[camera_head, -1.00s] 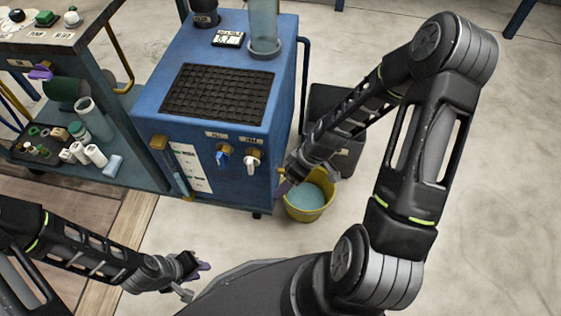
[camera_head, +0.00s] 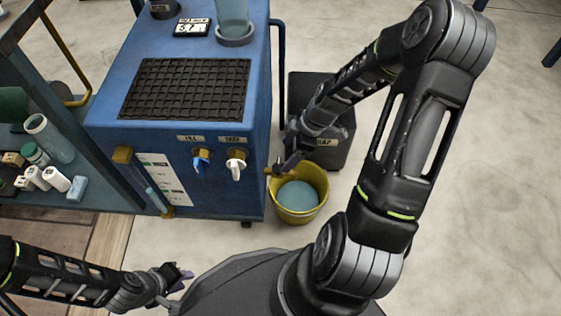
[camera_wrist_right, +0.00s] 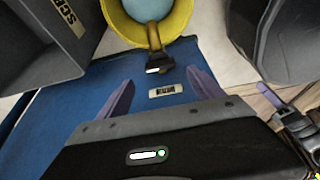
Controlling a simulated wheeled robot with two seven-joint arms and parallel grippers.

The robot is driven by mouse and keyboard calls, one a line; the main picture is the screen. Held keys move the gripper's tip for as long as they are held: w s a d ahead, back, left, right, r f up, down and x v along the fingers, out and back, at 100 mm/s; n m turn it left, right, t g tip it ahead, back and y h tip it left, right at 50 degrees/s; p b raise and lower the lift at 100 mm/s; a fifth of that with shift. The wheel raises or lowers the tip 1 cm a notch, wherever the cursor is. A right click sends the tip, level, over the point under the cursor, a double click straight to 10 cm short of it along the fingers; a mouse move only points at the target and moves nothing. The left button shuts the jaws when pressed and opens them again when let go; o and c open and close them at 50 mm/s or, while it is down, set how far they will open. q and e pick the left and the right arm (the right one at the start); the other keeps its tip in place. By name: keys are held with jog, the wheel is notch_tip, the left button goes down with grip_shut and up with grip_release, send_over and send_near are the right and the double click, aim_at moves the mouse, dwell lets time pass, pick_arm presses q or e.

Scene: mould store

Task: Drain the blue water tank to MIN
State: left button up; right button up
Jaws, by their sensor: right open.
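The blue water tank unit (camera_head: 200,95) stands at centre left. A slanted sight tube (camera_head: 148,188) runs between brass fittings beside a white scale card (camera_head: 166,180); its level is too small to read. A blue-handled tap (camera_head: 202,160) and a white-handled tap (camera_head: 236,165) sit on the front. A brass spout (camera_wrist_right: 154,45) points at a yellow bucket (camera_head: 322,185) holding bluish water. My right gripper (camera_head: 286,165) is near the spout; in the right wrist view its purple fingers (camera_wrist_right: 158,82) are apart and empty. My left gripper (camera_head: 178,287) is open and empty, low and left.
A dark bin (camera_head: 328,150) stands behind the bucket, close to my right arm. A blue shelf cart (camera_head: 60,125) with bottles and small parts is on the left. The pale floor (camera_head: 480,200) at right is clear.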

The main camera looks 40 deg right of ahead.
aim_at(279, 164)
jog(key=b+x, duration=0.2)
jog(key=x, duration=0.4)
jog(key=shift+c, duration=0.3)
jog(key=c, duration=1.3)
jog(key=m, duration=0.2)
jog(key=shift+a+m+t+h+b, duration=0.1)
jog(key=shift+m+t+h+b, duration=0.2)
jog(key=shift+t+h+b, duration=0.1)
jog(key=shift+m+t+h, duration=0.3)
jog(key=shift+m+h, duration=0.1)
jog(key=shift+m, duration=1)
jog(key=o, duration=1.4)
jog(key=shift+c, duration=0.2)
